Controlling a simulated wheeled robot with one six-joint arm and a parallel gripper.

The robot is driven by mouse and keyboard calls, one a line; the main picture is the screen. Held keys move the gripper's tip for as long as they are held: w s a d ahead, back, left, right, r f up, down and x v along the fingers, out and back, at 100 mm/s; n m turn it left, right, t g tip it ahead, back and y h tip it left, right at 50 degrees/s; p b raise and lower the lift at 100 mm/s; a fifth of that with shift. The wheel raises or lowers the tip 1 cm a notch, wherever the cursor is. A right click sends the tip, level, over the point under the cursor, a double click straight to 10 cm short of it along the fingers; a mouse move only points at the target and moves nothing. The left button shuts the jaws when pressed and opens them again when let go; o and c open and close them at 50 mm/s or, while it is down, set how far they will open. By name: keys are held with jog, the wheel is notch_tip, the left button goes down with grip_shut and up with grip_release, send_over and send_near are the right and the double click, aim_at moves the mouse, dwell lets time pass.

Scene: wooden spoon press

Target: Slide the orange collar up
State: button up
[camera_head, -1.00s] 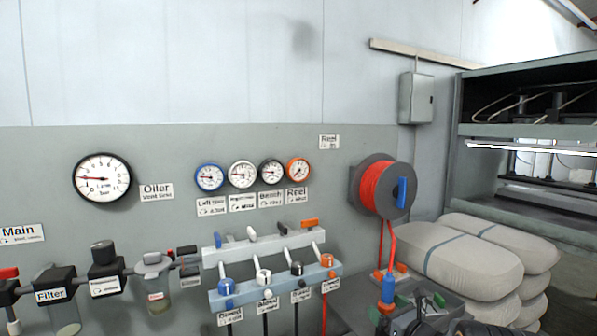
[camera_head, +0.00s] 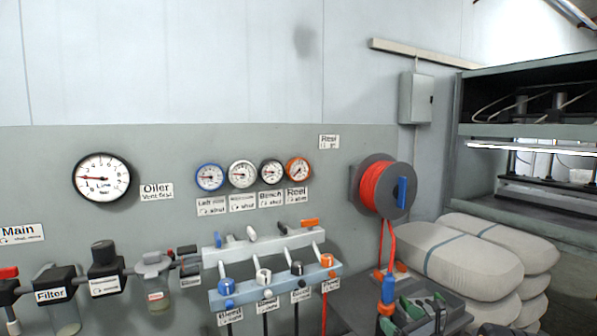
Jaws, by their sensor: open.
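Four columns of pneumatic fittings run between an upper pale bar (camera_head: 250,248) and a lower blue-grey bar (camera_head: 245,297) on the wall panel. An orange collar (camera_head: 327,261) sits at the right end of the lower bar, below a white slanted pipe. A blue collar (camera_head: 226,286), a white one (camera_head: 263,276) and a black one (camera_head: 297,268) sit to its left. An orange lever (camera_head: 309,223) is on the upper bar above it. The orange-rimmed gauge (camera_head: 298,169) labelled Reel hangs above. My gripper is not in view.
A hose reel (camera_head: 381,187) with red-orange hose is on the wall at right. Its hose drops to a blue coupling (camera_head: 388,291) beside a grey tray (camera_head: 455,312). Filter units (camera_head: 58,292) are at left, sacks (camera_head: 455,260) at right.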

jog(key=shift+v, duration=1.85)
jog(key=s+a+f+n+g+y, duration=0.1)
jog(key=s+a+f+n+g, duration=0.2)
jog(key=a+f+n+g, duration=0.15)
jog(key=s+a+r+n+g+h+p, duration=0.1)
jog(key=s+a+r+n+g+p, duration=0.15)
jog(key=s+a+n+g, duration=0.35)
jog(key=s+a+r+n+g+p, duration=0.1)
jog(key=s+r+n+g+p, duration=0.2)
jog(key=s+n, duration=0.45)
jog(key=s+a+r+n+h+p, duration=0.1)
jog(key=s+r+n+h+p, duration=0.2)
jog(key=r, duration=0.6)
jog(key=s+a+r+n+h+p, duration=0.2)
jog(key=s+r+n+h+p, duration=0.2)
jog(key=r+n+p, duration=0.4)
jog(key=shift+s+r+n+t+h, duration=0.4)
jog(key=shift+s+n, duration=0.25)
jog(key=shift+n, duration=0.45)
